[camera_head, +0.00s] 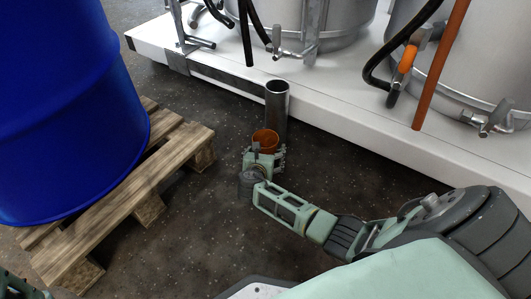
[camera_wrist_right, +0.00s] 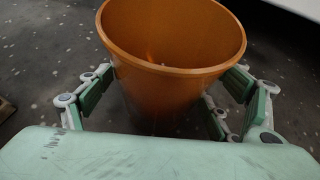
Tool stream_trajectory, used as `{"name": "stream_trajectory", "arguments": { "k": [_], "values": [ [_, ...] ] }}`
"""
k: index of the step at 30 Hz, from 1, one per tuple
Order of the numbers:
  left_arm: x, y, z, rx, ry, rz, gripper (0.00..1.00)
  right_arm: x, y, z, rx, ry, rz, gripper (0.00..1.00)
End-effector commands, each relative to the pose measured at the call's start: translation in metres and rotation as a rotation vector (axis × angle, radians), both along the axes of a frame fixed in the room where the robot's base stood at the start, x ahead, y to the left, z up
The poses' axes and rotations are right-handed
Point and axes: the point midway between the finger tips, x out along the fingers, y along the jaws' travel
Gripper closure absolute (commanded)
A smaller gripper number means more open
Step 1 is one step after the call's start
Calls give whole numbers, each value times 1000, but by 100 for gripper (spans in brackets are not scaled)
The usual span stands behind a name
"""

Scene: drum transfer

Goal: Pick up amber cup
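The amber cup (camera_head: 265,136) is an open, tapered orange-brown cup near the middle of the head view. It stands out large in the right wrist view (camera_wrist_right: 170,85), mouth up and showing empty inside. My right gripper (camera_head: 265,158) is at the cup, with its fingers on both sides of it. In the wrist view, the finger pads flank the cup closely, but whether they press on it is unclear. The cup's base is hidden, so I cannot tell if it rests on something. Only a small green part of my left arm shows at the lower left corner; its fingertips are not visible.
A grey metal cylinder (camera_head: 277,102) stands just behind the cup. A blue drum (camera_head: 65,110) sits on a wooden pallet (camera_head: 172,160) at left. A white platform (camera_head: 345,118) with steel tanks, hoses and an orange pole (camera_head: 440,65) lies behind. Dark floor is clear in front.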

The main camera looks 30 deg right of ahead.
Motion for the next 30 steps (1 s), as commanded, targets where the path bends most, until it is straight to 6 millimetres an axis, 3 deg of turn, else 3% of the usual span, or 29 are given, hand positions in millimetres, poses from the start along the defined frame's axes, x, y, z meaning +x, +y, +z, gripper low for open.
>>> {"name": "stream_trajectory", "arguments": {
  "k": [18, 30],
  "values": [
    [0, 0, 0, 0, 1, 0, 63, 0, 0, -1, 1, 1, 0, 73],
    [0, 0, 3, 0, 1, 1, 63, 0, 0, 3, 0, 0, 0, 74]
  ]
}}
